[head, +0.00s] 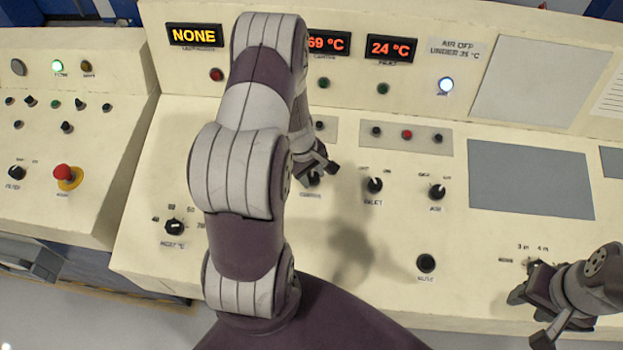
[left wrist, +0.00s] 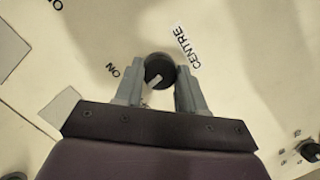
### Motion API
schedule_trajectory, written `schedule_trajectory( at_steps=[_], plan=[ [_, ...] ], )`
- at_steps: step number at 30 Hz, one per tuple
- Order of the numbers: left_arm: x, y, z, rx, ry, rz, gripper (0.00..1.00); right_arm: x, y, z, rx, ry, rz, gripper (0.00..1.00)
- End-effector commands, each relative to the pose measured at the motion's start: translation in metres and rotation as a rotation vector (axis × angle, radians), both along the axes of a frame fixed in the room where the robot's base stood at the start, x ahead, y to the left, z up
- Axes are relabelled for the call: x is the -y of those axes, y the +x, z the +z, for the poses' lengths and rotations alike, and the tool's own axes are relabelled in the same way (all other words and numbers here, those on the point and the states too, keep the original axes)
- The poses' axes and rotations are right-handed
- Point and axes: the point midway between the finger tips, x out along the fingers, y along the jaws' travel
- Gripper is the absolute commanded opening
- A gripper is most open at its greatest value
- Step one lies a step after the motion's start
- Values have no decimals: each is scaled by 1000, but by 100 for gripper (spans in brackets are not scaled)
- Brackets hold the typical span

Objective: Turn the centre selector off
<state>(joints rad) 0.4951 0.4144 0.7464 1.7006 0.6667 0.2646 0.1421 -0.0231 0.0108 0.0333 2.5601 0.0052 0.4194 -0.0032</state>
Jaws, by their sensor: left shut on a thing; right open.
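The centre selector is a black knob with a pale pointer mark on the cream control panel. My right gripper (head: 537,310) is open and empty over the panel's lower right.
The inlet selector (head: 374,185) and the air selector (head: 437,192) stand to the right of the centre selector. A black button (head: 426,263) is below them. A red emergency button (head: 66,174) is on the left panel. Displays (head: 390,48) line the upright back.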

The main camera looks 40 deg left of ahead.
Motion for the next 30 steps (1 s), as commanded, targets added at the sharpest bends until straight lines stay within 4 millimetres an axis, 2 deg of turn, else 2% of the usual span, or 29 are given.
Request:
schedule_trajectory(
  at_steps=[1,3,12,21,30],
  plan=[
    [-1,1,-3,9,-5,38,9,0,0,-9,0,0,0,43],
    [-1,1,-3,16,-17,96,9,0,0,-14,0,0,0,43],
    [-2,0,-1,38,-56,291,9,0,0,-31,0,0,0,43],
    [-2,0,1,49,-77,387,9,0,0,-37,0,0,0,43],
    [-1,0,2,51,-81,408,9,0,0,-38,0,0,0,43]
  ],
)
